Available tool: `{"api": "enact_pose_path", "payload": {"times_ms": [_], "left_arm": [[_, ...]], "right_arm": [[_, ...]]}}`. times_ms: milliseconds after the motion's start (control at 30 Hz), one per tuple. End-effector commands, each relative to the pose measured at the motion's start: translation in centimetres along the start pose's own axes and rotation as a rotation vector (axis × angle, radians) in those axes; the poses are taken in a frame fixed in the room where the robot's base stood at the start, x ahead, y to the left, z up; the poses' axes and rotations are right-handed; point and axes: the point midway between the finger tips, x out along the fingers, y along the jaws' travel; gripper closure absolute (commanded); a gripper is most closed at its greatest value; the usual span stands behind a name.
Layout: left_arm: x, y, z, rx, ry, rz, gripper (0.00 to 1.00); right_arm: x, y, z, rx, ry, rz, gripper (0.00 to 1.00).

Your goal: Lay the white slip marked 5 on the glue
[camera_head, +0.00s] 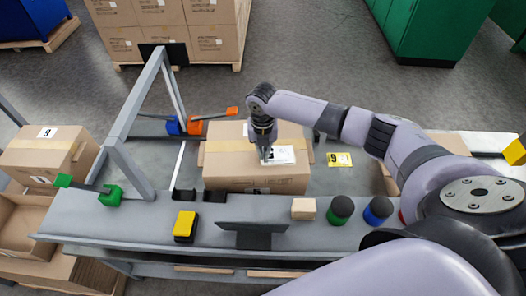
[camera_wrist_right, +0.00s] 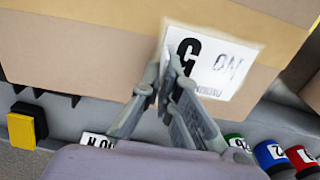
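My right gripper (camera_head: 265,158) is over the carton on the bench, its fingers pointing down. It is shut on the edge of a white slip (camera_head: 283,155), which shows in the right wrist view (camera_wrist_right: 222,72) with an upside-down marking that fits "No 5". The slip is above or against the top of the carton (camera_head: 285,182); I cannot tell whether it touches. A tan tape band runs across the carton top. My left gripper is not in view.
A yellow slip (camera_head: 340,160) lies right of the carton. Along the front edge are a yellow-black block (camera_head: 185,226), a dark stand (camera_head: 252,235), a small tan block (camera_head: 304,208), a green pot (camera_head: 340,210) and a blue pot (camera_head: 378,210). A grey frame (camera_head: 128,165) stands left.

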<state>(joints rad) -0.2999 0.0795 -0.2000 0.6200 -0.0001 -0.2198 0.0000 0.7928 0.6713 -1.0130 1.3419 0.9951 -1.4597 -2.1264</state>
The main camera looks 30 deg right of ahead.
Motion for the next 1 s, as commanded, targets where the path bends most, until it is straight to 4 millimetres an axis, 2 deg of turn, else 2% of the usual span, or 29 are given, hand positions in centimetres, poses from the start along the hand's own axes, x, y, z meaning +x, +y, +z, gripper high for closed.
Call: {"api": "enact_pose_path", "payload": {"times_ms": [367, 767, 1000], "left_arm": [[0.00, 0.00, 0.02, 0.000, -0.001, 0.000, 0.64], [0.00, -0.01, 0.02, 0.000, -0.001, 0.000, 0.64], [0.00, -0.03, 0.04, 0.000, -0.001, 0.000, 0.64]], "right_arm": [[0.00, -0.02, 0.01, 0.000, 0.000, 0.000, 1.00], [-0.01, -0.03, 0.01, 0.000, 0.000, 0.000, 0.73], [0.00, -0.03, 0.01, 0.000, 0.000, 0.000, 0.72]]}}
